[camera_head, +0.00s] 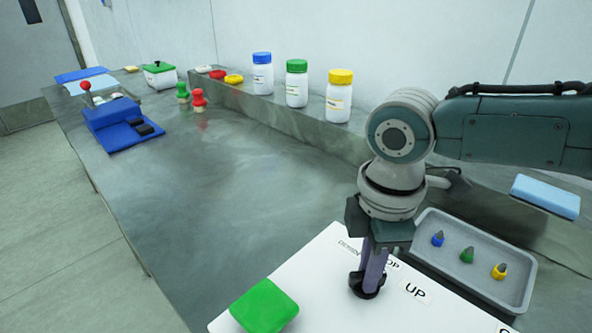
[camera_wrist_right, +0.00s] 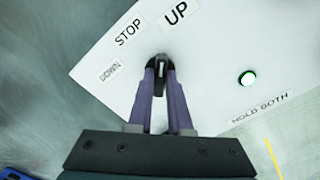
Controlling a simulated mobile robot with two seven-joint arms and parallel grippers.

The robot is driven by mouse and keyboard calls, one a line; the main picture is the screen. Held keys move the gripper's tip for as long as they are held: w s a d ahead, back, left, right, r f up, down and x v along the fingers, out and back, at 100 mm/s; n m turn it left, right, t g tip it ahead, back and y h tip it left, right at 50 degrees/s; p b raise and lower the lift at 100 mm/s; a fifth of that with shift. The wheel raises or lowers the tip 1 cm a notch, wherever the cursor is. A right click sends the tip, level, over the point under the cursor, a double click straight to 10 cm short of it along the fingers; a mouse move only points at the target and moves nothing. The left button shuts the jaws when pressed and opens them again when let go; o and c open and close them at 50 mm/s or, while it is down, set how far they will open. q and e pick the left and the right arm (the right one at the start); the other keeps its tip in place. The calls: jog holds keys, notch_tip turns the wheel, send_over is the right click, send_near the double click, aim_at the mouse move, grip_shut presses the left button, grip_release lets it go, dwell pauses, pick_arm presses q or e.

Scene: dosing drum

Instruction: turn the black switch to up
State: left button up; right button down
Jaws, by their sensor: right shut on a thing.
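The white panel (camera_head: 312,285) carries printed labels, with UP (camera_head: 415,292) and part of STOP showing in the head view. The black switch (camera_head: 366,285) sits on this panel beside the labels. My right gripper (camera_head: 371,262) points down at it, shut on the switch knob. In the right wrist view the purple fingers (camera_wrist_right: 160,85) pinch the black knob (camera_wrist_right: 160,66) from both sides. The labels DOWN (camera_wrist_right: 110,70), STOP (camera_wrist_right: 128,33) and UP (camera_wrist_right: 176,12) fan around it. The knob's exact setting is hard to tell. My left gripper is not in view.
A green square block (camera_head: 264,306) is at the panel's left end. A grey tray (camera_head: 455,285) with three small coloured-collared pieces stands right of my wrist. Three white bottles (camera_head: 297,90) stand on the back ledge. A blue holder (camera_head: 115,125) is far left. The middle bench is clear.

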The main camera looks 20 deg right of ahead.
dwell(0.6)
jog(key=c, duration=0.8)
grip_release()
jog(key=shift+c, duration=0.2)
notch_tip(320, 180, up, 10)
jog(key=p, duration=0.1)
jog(key=shift+p, duration=0.3)
